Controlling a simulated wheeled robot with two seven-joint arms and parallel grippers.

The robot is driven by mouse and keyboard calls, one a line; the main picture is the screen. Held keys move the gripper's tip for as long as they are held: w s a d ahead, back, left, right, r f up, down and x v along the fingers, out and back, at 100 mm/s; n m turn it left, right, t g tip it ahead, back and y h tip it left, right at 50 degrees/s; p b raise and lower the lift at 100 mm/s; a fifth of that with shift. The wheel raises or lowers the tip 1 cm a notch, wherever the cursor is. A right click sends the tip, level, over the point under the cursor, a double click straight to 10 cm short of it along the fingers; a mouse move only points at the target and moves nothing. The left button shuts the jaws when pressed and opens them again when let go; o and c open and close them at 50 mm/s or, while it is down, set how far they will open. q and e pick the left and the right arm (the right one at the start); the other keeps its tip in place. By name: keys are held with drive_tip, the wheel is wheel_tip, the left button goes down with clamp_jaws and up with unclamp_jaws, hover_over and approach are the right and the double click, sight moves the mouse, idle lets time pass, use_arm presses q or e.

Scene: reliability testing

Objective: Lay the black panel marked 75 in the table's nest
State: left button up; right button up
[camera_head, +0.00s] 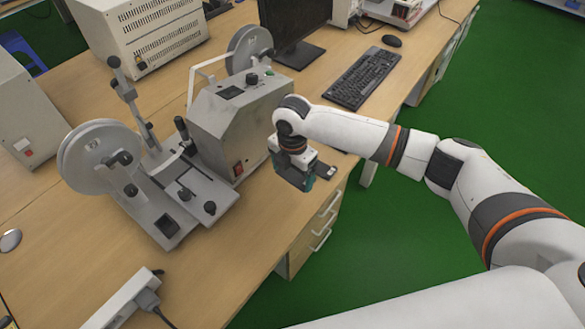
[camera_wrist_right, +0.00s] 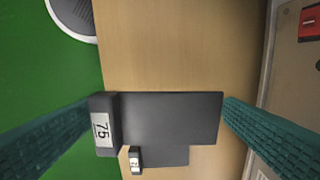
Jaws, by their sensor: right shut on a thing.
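The black panel (camera_wrist_right: 170,118) marked 75 is between the teal fingers of my right gripper (camera_wrist_right: 165,112) in the right wrist view. Its raised end with the white 75 label is at the left finger, and its other end is at the right finger. In the head view my right gripper (camera_head: 296,178) is over the table's right edge, beside the grey tester, and mostly hides the panel. The grey tester (camera_head: 236,112) has a low plate (camera_head: 190,197) at its front with a dark square recess (camera_head: 167,226); I cannot tell whether this is the nest. My left gripper is not in view.
A second, smaller-looking dark panel (camera_wrist_right: 168,156) with a white label shows below the held one. A keyboard (camera_head: 362,78), mouse (camera_head: 391,41) and monitor (camera_head: 293,27) stand behind. A white power strip (camera_head: 122,300) lies at the front. The wooden tabletop (camera_head: 215,255) before the tester is clear.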

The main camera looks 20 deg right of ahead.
sight(293, 179)
drive_tip(key=shift+f+b, duration=0.85)
drive_tip(key=shift+f, duration=1.5)
